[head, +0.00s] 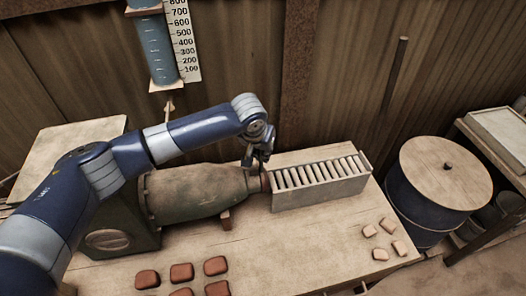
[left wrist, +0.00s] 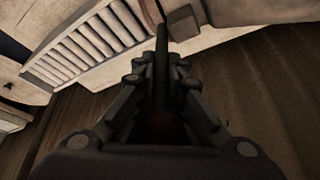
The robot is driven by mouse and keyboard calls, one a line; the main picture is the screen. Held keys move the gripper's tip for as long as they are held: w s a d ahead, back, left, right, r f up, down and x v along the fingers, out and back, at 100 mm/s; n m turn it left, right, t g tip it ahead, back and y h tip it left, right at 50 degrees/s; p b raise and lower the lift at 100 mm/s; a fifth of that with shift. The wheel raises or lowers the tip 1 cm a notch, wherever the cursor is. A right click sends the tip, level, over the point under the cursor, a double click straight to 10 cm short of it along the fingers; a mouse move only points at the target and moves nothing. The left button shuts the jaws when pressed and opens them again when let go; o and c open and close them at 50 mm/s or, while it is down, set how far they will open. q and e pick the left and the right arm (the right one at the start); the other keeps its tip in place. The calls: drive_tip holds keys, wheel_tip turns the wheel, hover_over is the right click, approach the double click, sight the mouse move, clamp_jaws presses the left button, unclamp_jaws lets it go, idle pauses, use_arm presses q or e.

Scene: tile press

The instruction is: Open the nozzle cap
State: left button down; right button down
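The press is a green barrel (head: 190,190) lying on its side on the wooden table, its nozzle end pointing right. My left gripper (head: 255,160) is just above the nozzle end. In the left wrist view, a dark narrow bar (left wrist: 162,55) stands between the fingers of my left gripper (left wrist: 160,78), which are partly drawn in. Whether they touch the bar is too dark to tell. My right gripper is not in view.
A slotted rack (head: 320,190) stands close right of the nozzle and also shows in the left wrist view (left wrist: 85,48). Several reddish tiles (head: 182,272) and paler ones (head: 381,254) lie at the front. A lidded drum (head: 440,175) stands right of the table. The table's front middle is clear.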

sight(265, 178)
use_arm(q)
drive_tip(key=shift+s, duration=0.15)
drive_tip(key=shift+s+d+t+p, duration=0.15)
drive_tip(key=shift+s+t+p, duration=0.1)
drive_tip(key=shift+t+p, duration=0.3)
drive_tip(key=shift+s+d+f+t+y, duration=0.15)
drive_tip(key=shift+s+t+y, duration=0.35)
drive_tip(key=shift+t, duration=0.55)
drive_tip(key=shift+s+d+f+m+t+b, duration=0.15)
drive_tip(key=shift+s+t+b, duration=0.2)
drive_tip(key=shift+t, duration=0.2)
drive_tip(key=shift+s+d+f+m+t+b, duration=0.15)
drive_tip(key=shift+s+t+b, duration=0.15)
drive_tip(key=shift+t, duration=0.25)
drive_tip(key=shift+s+r+t+y+b, duration=0.2)
drive_tip(key=shift+t+y+b, duration=0.2)
drive_tip(key=shift+t, duration=0.2)
drive_tip(key=shift+a, duration=0.1)
